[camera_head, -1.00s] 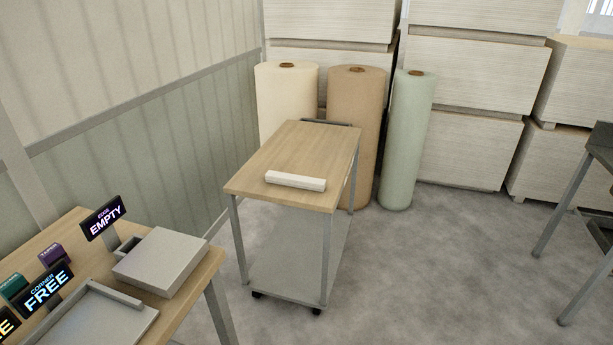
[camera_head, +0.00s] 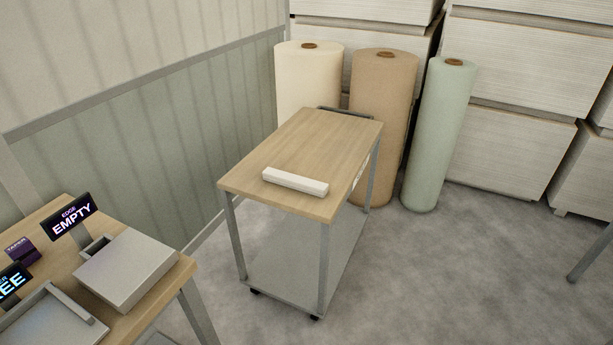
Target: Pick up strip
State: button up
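A white strip (camera_head: 295,182), a short bar, lies on the wooden top of a wheeled cart (camera_head: 322,146). It lies near the front edge of the top, with nothing touching it from above. My gripper is not in view.
Cream (camera_head: 308,85), tan (camera_head: 382,100) and green (camera_head: 437,135) rolls stand behind the cart, before stacked boards. The floor (camera_head: 450,270) right of the cart is clear.

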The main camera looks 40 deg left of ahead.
aim_at(320, 189)
jog(key=i, duration=2.85)
jog(key=u, duration=2.5)
